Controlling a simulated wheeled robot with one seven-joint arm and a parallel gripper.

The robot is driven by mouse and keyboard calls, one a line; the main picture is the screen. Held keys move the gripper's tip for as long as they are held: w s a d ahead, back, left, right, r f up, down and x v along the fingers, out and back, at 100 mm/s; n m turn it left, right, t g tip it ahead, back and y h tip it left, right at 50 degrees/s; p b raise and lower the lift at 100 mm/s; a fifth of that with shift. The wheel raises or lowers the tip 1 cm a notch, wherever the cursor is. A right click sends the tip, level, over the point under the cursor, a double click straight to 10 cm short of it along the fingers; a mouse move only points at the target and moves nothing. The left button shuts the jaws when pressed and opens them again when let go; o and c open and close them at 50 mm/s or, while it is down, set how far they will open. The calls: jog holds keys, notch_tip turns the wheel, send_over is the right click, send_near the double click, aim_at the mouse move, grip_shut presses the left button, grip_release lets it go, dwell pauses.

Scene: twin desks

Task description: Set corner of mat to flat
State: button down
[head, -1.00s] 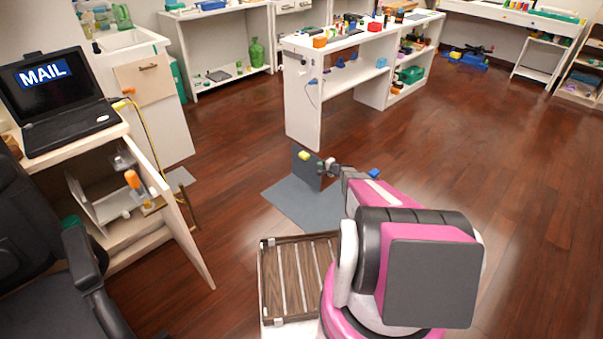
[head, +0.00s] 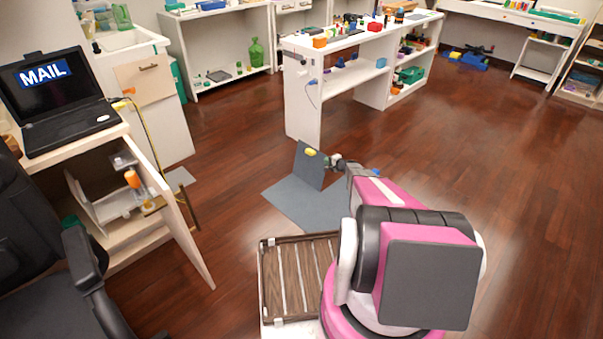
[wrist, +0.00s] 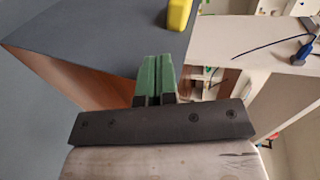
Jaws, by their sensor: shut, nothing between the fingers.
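The grey mat (head: 300,203) lies on the wooden floor, and its raised corner flap (head: 309,172) stands up steeply from it. A yellow block (head: 310,152) sits on the flap near its top edge. My gripper (head: 328,160) is beside the flap, to the right of the yellow block. In the wrist view the green fingertips (wrist: 159,72) are together and hold nothing. The grey flap (wrist: 110,45) fills the upper left there, and the yellow block (wrist: 179,14) is just beyond the fingertips. I cannot tell whether the fingers touch the flap.
A white shelf desk (head: 302,110) stands behind the mat. A slatted wooden crate (head: 297,280) is in front of it. An open cabinet door (head: 188,225) juts out at the left. The floor to the right is clear.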

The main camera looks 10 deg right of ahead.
jog(key=shift+w+d+f, duration=0.3)
jog(key=shift+w+d, duration=0.3)
jog(key=shift+d, duration=0.25)
jog(key=shift+w+d+f, duration=0.25)
jog(key=shift+w+d, duration=0.35)
jog(key=shift+d, duration=0.2)
jog(key=shift+w+d+f, duration=0.45)
jog(key=shift+w+d, duration=0.15)
jog(key=shift+d, duration=0.2)
jog(key=shift+w+d+f, duration=0.45)
jog(key=shift+w+d, duration=0.1)
jog(key=shift+d, duration=0.25)
